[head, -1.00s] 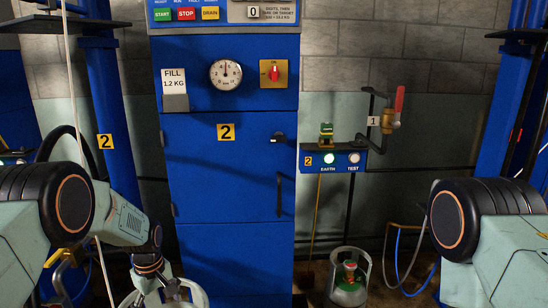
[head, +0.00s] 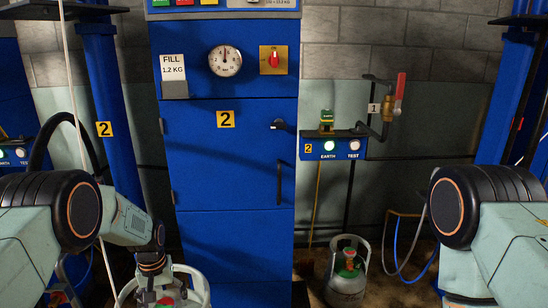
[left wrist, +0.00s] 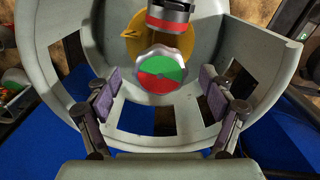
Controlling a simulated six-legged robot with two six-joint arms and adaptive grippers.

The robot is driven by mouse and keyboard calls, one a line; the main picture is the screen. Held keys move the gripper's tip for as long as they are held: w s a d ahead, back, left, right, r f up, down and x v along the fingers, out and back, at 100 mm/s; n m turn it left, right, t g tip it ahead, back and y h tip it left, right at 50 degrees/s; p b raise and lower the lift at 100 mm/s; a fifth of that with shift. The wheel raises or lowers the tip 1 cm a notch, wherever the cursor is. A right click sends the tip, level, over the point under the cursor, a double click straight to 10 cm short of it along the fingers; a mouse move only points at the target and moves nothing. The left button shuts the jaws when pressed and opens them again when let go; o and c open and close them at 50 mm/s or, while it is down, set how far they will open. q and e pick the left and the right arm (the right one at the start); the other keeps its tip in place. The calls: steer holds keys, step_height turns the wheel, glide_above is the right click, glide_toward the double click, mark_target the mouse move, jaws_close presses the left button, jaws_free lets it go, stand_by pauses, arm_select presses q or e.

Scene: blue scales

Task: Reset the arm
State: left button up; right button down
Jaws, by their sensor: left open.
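My left gripper (head: 158,297) hangs over a gas cylinder with a pale grey collar (head: 196,284) at the bottom left of the head view. In the left wrist view the open jaws (left wrist: 160,88) stand on either side of a round handwheel (left wrist: 164,72), half green and half red. Gaps show between the pads and the wheel. The cylinder's collar (left wrist: 42,78) curves around the wheel and jaws. My right arm shows at the right edge of the head view; its gripper is out of view.
A blue cabinet (head: 232,165) with a dial (head: 225,61) and a red switch (head: 273,60) stands ahead. A second cylinder (head: 346,280) stands on the floor right of it, below a lit EARTH/TEST panel (head: 335,156). A red-handled valve (head: 399,93) is on the wall pipe.

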arm_select(q)
steer(key=m, duration=0.7)
steer(key=shift+f+b, duration=0.1)
steer(key=shift+b, duration=0.2)
steer(key=m, duration=0.5)
steer(key=shift+m+b, duration=0.3)
steer(key=shift+b, duration=0.05)
steer(key=shift+s, duration=0.1)
